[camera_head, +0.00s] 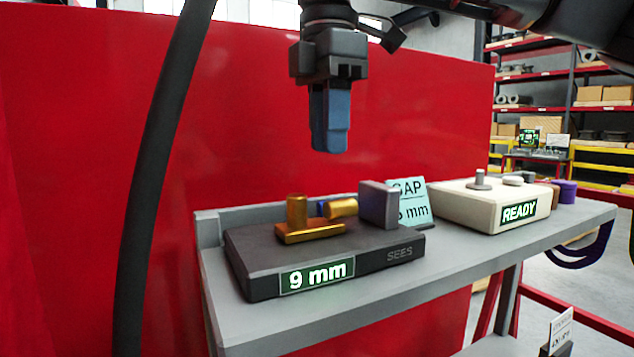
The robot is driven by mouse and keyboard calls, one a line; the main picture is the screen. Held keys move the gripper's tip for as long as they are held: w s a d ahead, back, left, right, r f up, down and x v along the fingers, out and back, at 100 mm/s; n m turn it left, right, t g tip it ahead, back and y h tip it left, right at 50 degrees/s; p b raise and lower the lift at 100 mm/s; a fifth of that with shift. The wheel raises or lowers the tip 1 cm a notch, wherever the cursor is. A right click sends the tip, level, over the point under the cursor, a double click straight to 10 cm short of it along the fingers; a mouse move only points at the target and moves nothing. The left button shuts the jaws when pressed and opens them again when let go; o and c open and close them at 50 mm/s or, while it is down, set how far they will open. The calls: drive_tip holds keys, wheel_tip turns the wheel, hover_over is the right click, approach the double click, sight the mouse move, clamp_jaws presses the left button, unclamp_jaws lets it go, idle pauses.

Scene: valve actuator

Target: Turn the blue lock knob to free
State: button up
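A black device (325,262) on the grey shelf has a lit "9 mm" display (317,275) and "SEES" lettering. On its top are a brass piece with an upright post (297,211), a brass cylinder (342,208) lying sideways, and a grey block (378,205). A small blue part (322,208), perhaps the blue lock knob, shows between the post and cylinder, mostly hidden. My gripper (331,143) points down above the device, clear of it. Its blue fingers look like one block, so any gap is hidden. Nothing shows held below the fingertips.
A light-blue card (408,202) reading "GAP" and "mm" stands behind the device. A cream box (485,207) with a "READY" display and knobs sits to the right. A red panel (120,130) rises behind the shelf (450,262). The air between my gripper and the device is clear.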

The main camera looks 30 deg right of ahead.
wheel_tip(320, 180, down, 7)
drive_tip(key=shift+f+p, duration=0.2)
drive_tip(key=shift+p, duration=0.55)
drive_tip(key=shift+c, duration=0.3)
clamp_jaws()
